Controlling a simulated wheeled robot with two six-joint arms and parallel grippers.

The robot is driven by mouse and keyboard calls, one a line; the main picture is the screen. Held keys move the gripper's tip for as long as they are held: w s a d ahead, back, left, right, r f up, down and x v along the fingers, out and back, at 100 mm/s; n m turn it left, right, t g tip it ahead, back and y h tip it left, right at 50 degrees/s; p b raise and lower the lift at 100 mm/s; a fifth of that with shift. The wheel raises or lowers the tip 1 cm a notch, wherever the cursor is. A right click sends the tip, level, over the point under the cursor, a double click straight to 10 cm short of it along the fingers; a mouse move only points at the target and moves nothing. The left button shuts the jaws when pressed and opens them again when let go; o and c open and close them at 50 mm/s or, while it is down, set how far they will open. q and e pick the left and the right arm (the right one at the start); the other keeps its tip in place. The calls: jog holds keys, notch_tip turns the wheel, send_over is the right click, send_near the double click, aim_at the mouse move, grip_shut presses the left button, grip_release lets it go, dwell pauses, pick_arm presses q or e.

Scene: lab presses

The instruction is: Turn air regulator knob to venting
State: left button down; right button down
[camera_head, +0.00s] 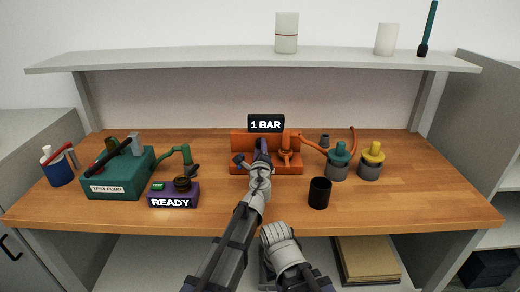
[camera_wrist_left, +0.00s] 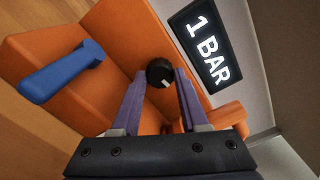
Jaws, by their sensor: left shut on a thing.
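The air regulator is an orange unit (camera_head: 240,139) at the back middle of the bench, under a black "1 BAR" display (camera_head: 266,124). In the left wrist view the display (camera_wrist_left: 205,45) shows upper right. A round black knob (camera_wrist_left: 160,70) with a white mark sits on the orange unit's face. My left gripper (camera_head: 261,146) reaches the unit, and its purple fingers (camera_wrist_left: 160,84) are closed on both sides of the knob. In the head view the gripper hides the knob. A blue lever (camera_wrist_left: 62,72) juts from the unit. A right arm part shows low centre, without fingers.
A green test pump (camera_head: 118,177) and a purple "READY" box (camera_head: 173,196) stand left. A black cup (camera_head: 319,193) stands right of my left arm. Green-topped (camera_head: 338,163) and yellow-topped (camera_head: 371,163) canisters stand further right. A shelf (camera_head: 200,61) spans above.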

pick_arm(q)
jog(key=shift+m, duration=0.9)
jog(key=shift+c, duration=2.1)
grip_release()
jog(key=s, duration=0.8)
pick_arm(e)
jog(key=shift+s+d, duration=0.65)
jog(key=shift+s, duration=0.2)
pick_arm(q)
jog(key=shift+w, duration=0.1)
